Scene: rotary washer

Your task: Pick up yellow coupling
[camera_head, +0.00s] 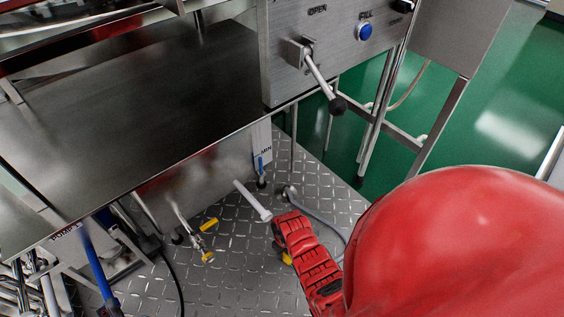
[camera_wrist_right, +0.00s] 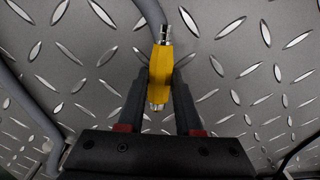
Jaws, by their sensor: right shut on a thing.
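The yellow coupling (camera_wrist_right: 161,68) has metal fittings at both ends and sits between the two dark fingers of my right gripper (camera_wrist_right: 159,88) in the right wrist view. The fingers are shut on its sides, and its far end points up the picture, by a grey hose. In the head view, my red right arm reaches in from the lower right, and a small yellow part (camera_head: 287,258) shows beside its wrist, over the plate floor. The fingers are mostly hidden there. My left gripper is not in view.
A steel table (camera_head: 130,100) overhangs the left side. A control panel (camera_head: 335,45) with a lever and blue button stands above. A valve with yellow parts (camera_head: 208,257), a white pipe (camera_head: 252,201) and a grey hose (camera_head: 325,222) lie near the diamond-plate floor (camera_head: 235,275).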

